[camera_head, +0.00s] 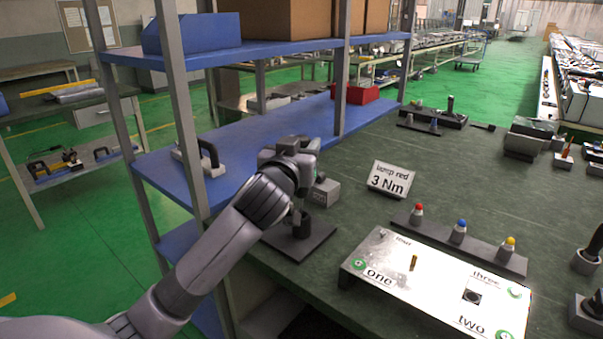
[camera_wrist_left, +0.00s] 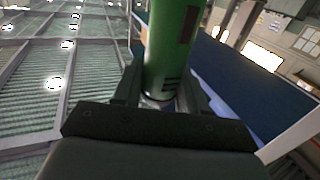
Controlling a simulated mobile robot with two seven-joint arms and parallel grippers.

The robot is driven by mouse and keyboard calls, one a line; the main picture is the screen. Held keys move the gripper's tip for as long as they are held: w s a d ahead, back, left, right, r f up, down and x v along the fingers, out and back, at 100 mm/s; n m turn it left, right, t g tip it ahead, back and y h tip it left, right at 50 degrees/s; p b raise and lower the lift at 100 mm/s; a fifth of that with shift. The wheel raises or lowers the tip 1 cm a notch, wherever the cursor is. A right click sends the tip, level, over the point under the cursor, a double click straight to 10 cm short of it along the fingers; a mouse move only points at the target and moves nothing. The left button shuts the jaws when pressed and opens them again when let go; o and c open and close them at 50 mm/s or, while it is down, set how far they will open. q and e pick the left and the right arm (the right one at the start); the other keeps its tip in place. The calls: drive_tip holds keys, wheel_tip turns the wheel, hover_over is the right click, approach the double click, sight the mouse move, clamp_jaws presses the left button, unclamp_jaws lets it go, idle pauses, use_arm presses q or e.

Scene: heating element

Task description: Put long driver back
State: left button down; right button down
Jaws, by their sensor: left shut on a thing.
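The long driver shows in the left wrist view as a green cylinder (camera_wrist_left: 168,55) with a dark band, between the fingers of my left gripper. My left gripper (camera_head: 291,163) is shut on it, at the near side of the dark green table. In the head view the gripper and wrist mostly hide the driver. A dark square plate (camera_head: 316,246) lies just below the gripper, with a dark upright piece (camera_head: 298,222) over it. Whether that piece belongs to the driver or the plate, I cannot tell. My right gripper is not in view.
A grey block (camera_head: 324,192) stands beside the gripper. A sign reading 3 Nm (camera_head: 390,180), a rack of coloured lamps (camera_head: 480,250) and a white panel (camera_head: 425,285) are to the right. A blue shelf (camera_head: 155,171) with metal posts borders the table's left side.

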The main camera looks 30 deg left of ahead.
use_arm(q)
wheel_tip(320, 180, down, 4)
drive_tip(key=shift+f+b, duration=0.1)
drive_tip(key=shift+b, duration=0.2)
drive_tip(key=shift+f, duration=0.2)
drive_tip(key=shift+f, duration=0.15)
drive_tip(key=shift+f, duration=0.15)
drive_tip(key=c, duration=0.6)
unclamp_jaws()
drive_tip(key=shift+s+r, duration=0.15)
drive_tip(key=shift+r, duration=0.05)
